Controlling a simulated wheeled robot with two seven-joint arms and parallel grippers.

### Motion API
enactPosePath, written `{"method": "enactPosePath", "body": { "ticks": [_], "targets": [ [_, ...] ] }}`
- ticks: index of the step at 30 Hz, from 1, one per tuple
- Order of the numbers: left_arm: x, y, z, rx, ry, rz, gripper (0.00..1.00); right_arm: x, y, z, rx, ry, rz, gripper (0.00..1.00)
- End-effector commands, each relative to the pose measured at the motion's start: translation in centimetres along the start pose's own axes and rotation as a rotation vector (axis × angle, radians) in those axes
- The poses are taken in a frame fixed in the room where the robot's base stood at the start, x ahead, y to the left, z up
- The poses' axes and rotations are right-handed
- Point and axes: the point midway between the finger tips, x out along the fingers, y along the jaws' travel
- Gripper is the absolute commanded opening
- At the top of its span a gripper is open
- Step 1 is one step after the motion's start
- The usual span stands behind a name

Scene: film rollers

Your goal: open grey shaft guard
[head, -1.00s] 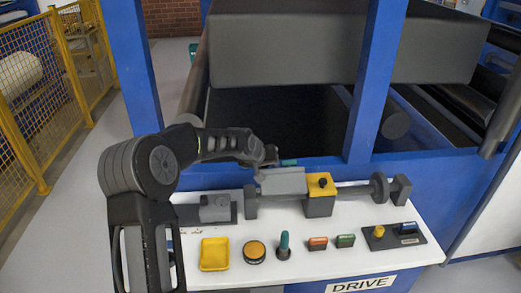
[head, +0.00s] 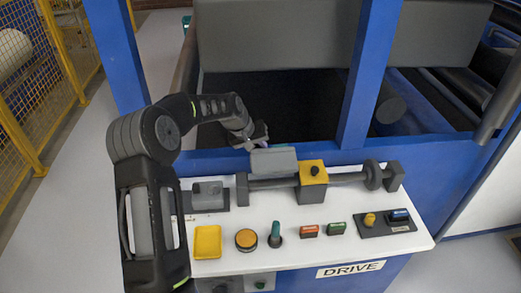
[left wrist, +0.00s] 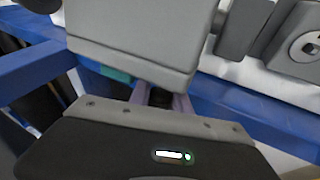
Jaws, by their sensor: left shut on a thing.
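The grey shaft guard (head: 274,161) stands tilted up behind the shaft (head: 270,183), and the shaft shows bare below it. In the left wrist view the guard (left wrist: 130,50) fills the top middle as a broad grey panel. My left gripper (head: 261,141) is at the guard's far upper edge, behind it as seen from the head. In the left wrist view its purplish fingers (left wrist: 160,100) are close together at the guard's edge and shut on it. The exact contact is partly hidden by the guard. My right gripper is in no view.
The yellow-topped block (head: 313,175) stands on the shaft, right of the guard. A yellow tray (head: 207,242), orange button (head: 246,239) and green-topped lever (head: 276,235) line the white panel's front. Blue uprights (head: 362,80) frame the dark opening behind.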

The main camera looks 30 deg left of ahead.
Motion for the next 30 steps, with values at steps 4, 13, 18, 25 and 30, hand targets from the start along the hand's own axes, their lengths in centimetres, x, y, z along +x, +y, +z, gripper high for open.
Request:
{"method": "enactPosePath", "body": {
  "ticks": [4, 13, 18, 25, 30],
  "targets": [
    [-0.1, 0.0, -0.2, 0.0, 0.005, 0.0, 0.3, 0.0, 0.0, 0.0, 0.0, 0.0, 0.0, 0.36],
    [-0.3, 0.0, -0.1, 0.0, 0.004, 0.0, 0.3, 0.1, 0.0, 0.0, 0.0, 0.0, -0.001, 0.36],
    [-2.1, 0.0, -0.2, 0.0, 0.007, 0.0, 0.3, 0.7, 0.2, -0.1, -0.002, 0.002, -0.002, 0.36],
    [-5.9, -0.1, -0.2, 0.0, 0.007, 0.0, 0.3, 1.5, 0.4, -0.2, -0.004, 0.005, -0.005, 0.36],
    [-7.6, 0.0, -0.1, -0.001, 0.004, 0.0, 0.3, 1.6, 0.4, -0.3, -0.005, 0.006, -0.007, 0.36]
  ]
}}
